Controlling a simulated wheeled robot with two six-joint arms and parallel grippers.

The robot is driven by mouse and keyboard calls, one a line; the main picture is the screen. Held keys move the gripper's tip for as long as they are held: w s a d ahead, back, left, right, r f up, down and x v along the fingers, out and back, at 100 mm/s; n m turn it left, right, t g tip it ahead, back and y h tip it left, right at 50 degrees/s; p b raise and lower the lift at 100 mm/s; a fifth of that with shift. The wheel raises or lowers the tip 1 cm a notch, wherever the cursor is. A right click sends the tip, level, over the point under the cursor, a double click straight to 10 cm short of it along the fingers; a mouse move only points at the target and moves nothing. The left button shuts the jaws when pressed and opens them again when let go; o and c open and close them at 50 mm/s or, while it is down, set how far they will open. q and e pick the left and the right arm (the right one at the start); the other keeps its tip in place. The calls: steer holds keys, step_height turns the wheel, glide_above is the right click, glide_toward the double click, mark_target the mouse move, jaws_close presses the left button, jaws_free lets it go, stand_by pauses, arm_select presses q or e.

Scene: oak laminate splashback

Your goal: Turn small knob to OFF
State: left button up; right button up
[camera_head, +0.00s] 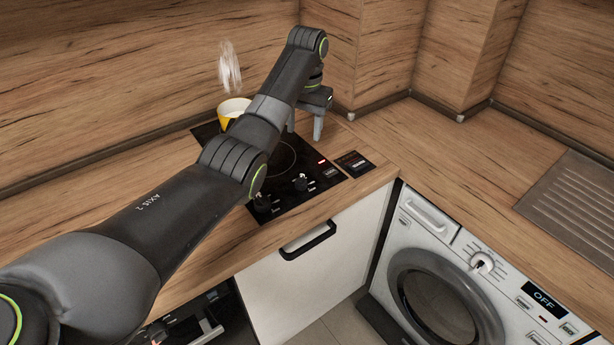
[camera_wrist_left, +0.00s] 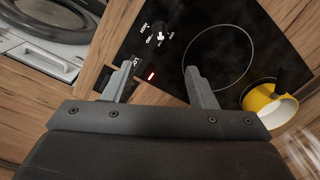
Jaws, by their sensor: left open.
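A black hob (camera_head: 322,187) is set in the wooden worktop. Two small dark knobs with white marks sit at its front edge, a left knob (camera_head: 262,202) and a right knob (camera_head: 299,183). One hob knob (camera_wrist_left: 158,32) shows in the wrist view, with white marks around it; its exact setting is too small to read. My left gripper (camera_head: 305,130) is open and empty, with its fingers above the back right part of the hob. In the wrist view the left gripper's fingers (camera_wrist_left: 158,72) are spread, apart from the knob. My right gripper is not in view.
A steaming yellow pot (camera_head: 226,121) stands at the back left of the hob; it also shows in the wrist view (camera_wrist_left: 259,101). A red light (camera_head: 321,162) glows on the hob. A small black panel (camera_head: 354,162) lies beside it. A washing machine (camera_head: 412,233) reads OFF.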

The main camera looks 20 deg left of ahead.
arm_select(q)
steer(key=b, duration=0.3)
glide_above(301, 178)
step_height(301, 178, down, 10)
steer(key=shift+s+d+r, duration=0.15)
step_height(301, 178, down, 7)
steer(key=shift+r, duration=0.1)
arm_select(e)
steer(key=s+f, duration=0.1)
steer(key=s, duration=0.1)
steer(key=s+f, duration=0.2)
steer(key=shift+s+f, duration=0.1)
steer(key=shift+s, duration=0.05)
arm_select(q)
steer(key=c, duration=1)
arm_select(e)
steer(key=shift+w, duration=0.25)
